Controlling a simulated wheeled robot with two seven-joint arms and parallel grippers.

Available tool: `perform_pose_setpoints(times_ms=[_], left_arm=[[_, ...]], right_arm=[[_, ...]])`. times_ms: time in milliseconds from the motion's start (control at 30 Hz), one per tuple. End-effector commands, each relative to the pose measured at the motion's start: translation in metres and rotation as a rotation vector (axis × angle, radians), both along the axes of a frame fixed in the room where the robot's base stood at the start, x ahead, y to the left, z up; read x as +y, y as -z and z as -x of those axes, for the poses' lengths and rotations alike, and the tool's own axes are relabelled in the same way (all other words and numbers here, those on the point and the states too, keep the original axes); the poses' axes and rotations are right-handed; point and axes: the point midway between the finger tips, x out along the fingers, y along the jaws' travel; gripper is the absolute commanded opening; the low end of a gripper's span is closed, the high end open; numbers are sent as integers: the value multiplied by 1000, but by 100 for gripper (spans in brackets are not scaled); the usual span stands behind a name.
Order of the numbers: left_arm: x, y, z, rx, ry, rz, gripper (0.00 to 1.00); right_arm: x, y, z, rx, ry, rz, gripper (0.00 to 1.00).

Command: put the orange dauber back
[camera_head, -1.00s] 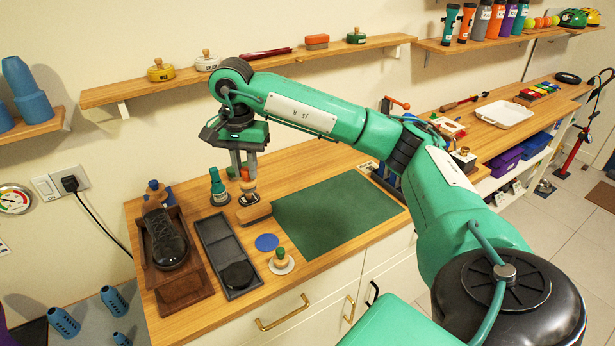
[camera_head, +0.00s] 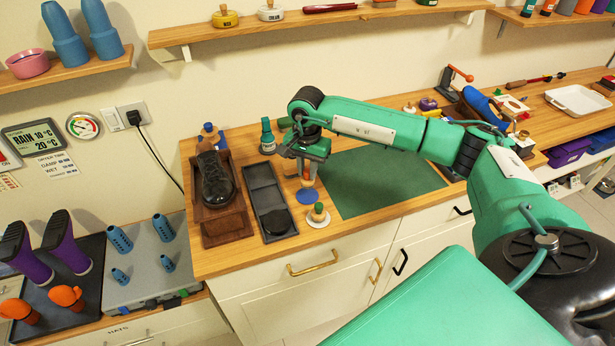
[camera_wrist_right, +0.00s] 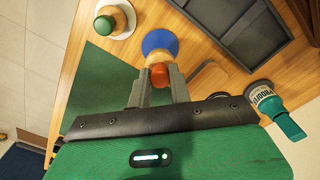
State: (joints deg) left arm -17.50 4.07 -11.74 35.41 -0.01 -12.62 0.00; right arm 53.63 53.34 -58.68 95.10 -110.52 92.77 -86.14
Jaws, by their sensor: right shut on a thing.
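My right gripper (camera_head: 306,178) is shut on the orange dauber (camera_wrist_right: 159,76), gripping its orange knob. The dauber hangs upright with its pale wooden body (camera_head: 308,183) below the fingers. It is over the blue disc (camera_head: 306,196) on the wooden counter, which also shows in the right wrist view (camera_wrist_right: 160,42). I cannot tell whether the dauber touches the disc. A green-knobbed dauber (camera_head: 318,212) stands on a white disc just in front, toward the counter edge. My left gripper is not in view.
A dark two-part tray (camera_head: 257,178) lies left of the gripper, and a black shoe (camera_head: 215,178) stands in a brown box beyond it. A green bottle (camera_head: 267,138) stands behind. The green mat (camera_head: 375,180) to the right is clear.

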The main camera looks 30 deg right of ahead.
Motion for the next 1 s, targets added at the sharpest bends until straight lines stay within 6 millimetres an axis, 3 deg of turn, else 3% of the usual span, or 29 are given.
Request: perform_pose_setpoints(times_ms=[300,667,700,800,1000], left_arm=[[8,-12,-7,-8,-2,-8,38],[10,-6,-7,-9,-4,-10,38],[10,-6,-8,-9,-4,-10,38],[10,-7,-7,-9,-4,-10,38],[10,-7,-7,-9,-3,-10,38]], right_arm=[[0,39,1,2,1,1,0],[0,46,0,-1,0,1,0],[0,46,0,-1,0,1,22],[0,44,0,-1,0,1,42],[0,44,0,-1,0,1,42]])
